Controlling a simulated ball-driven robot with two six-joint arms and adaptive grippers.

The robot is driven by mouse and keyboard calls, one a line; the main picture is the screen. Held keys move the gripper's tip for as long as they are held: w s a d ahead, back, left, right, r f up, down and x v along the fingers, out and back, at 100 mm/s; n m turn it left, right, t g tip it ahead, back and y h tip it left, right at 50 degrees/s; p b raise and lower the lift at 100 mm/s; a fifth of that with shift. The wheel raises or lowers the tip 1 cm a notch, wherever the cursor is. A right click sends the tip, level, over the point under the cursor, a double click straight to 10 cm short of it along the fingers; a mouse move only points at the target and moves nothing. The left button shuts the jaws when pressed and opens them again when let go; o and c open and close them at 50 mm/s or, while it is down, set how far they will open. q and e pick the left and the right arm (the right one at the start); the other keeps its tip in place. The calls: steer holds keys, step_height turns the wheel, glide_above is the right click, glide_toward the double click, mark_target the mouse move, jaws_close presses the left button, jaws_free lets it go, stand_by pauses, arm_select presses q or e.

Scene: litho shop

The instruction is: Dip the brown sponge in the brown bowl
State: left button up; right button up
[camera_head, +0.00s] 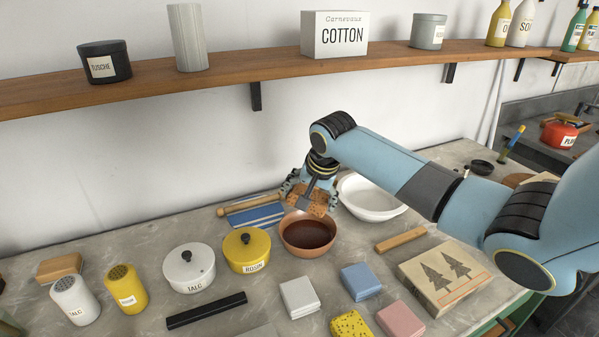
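The brown bowl (307,253) stands on the grey worktop, with dark reddish-brown liquid inside. My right gripper (312,200) reaches in from the right and points down just behind the far rim of the bowl. It is shut on the brown sponge (318,206), an orange-brown block partly hidden by the fingers. The sponge shows above the bowl's far edge; I cannot tell whether it touches the rim. My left gripper is not in view.
A white basin (371,199) stands right of the bowl, partly behind my arm. A yellow rosin pot (247,252) is close on the left. Several folded cloths or sponges lie in front, including a blue one (360,281). A wooden shelf (200,83) runs above.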

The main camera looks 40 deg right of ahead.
steer(key=shift+f+b, duration=0.25)
steer(key=shift+b, duration=0.1)
steer(key=shift+s+f+b, duration=0.1)
steer(key=shift+f+b, duration=0.35)
steer(key=shift+b, duration=0.2)
step_height(320, 180, down, 4)
steer(key=b, duration=0.4)
steer(key=shift+b, duration=0.3)
arm_select(q)
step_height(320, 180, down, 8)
steer(key=b, duration=0.1)
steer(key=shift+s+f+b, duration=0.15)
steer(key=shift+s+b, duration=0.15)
steer(key=shift+b, duration=0.1)
arm_select(e)
steer(key=shift+f, duration=2.3)
arm_select(q)
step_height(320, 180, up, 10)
steer(key=p, duration=0.9)
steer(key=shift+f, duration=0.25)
arm_select(e)
step_height(320, 180, up, 8)
steer(key=shift+r, duration=0.1)
arm_select(q)
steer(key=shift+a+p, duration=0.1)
steer(key=shift+p, duration=0.2)
